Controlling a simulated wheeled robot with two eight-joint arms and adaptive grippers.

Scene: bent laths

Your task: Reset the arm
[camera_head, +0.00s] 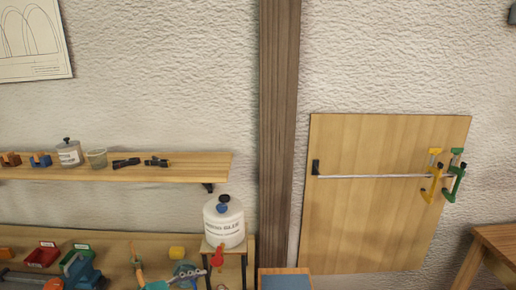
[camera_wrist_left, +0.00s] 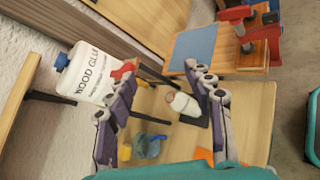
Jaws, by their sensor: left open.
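My left gripper (camera_wrist_left: 160,78) shows in the left wrist view with its two grey and purple fingers spread apart. Nothing is held between them. Behind the gap lie a wooden bench top and a small white bottle (camera_wrist_left: 184,104) on a dark base. A large white wood glue jug (camera_wrist_left: 88,72) with a blue cap is beyond the left finger; it also shows in the head view (camera_head: 224,222). I cannot make out the left gripper clearly in the head view. My right gripper is in neither view.
A wall shelf (camera_head: 120,170) holds small tools and jars. The bench below carries a red bin (camera_head: 42,256) and other items. A blue mat (camera_wrist_left: 194,46) lies beyond the fingers. Yellow and green clamps (camera_head: 453,178) hang from a bar on a wall board (camera_head: 375,230).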

